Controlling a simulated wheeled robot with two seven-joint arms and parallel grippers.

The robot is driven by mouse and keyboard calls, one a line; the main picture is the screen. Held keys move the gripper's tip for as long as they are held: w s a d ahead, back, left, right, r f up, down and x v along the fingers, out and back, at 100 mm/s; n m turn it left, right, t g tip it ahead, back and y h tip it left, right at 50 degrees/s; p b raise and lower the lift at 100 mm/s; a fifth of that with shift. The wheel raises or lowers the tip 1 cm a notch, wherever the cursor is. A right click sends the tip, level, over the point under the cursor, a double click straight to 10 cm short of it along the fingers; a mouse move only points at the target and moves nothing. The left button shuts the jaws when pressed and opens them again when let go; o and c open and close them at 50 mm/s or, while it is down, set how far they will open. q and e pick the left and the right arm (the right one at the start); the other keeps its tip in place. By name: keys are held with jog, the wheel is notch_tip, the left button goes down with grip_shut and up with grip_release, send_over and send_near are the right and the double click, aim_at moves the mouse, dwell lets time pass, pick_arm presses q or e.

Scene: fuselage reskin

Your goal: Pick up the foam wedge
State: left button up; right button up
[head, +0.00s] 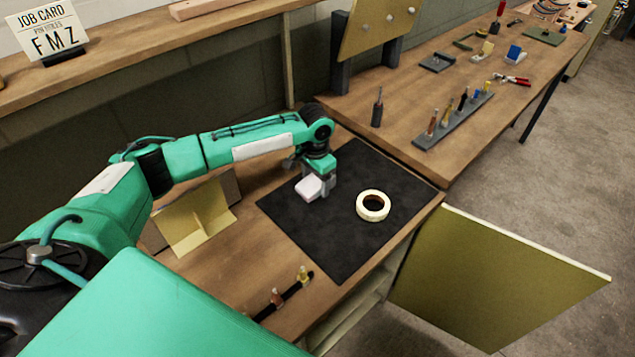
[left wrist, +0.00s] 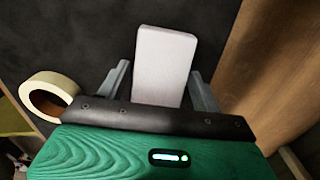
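The foam wedge (head: 309,188) is a small pale, whitish block at the left part of the black mat (head: 345,250). In the left wrist view the wedge (left wrist: 165,65) stands between the two grey fingers of my left gripper (left wrist: 163,90). A narrow gap shows between each finger and the wedge, so the gripper looks open around it. In the head view my left gripper (head: 318,180) is over the mat at the wedge, and its fingers are partly hidden. Whether the wedge touches the mat is hard to tell. My right gripper does not show.
A cream tape roll (head: 373,205) lies on the mat to the right of the wedge. A folded yellowish sheet-metal part (head: 195,220) stands at left. Small clamps (head: 303,275) stand near the front edge. A rack of pegs (head: 452,120) is on the right-hand bench.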

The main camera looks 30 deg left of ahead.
pick_arm(q)
jog(key=c, duration=0.6)
jog(key=shift+c, duration=0.3)
jog(key=shift+r, duration=0.15)
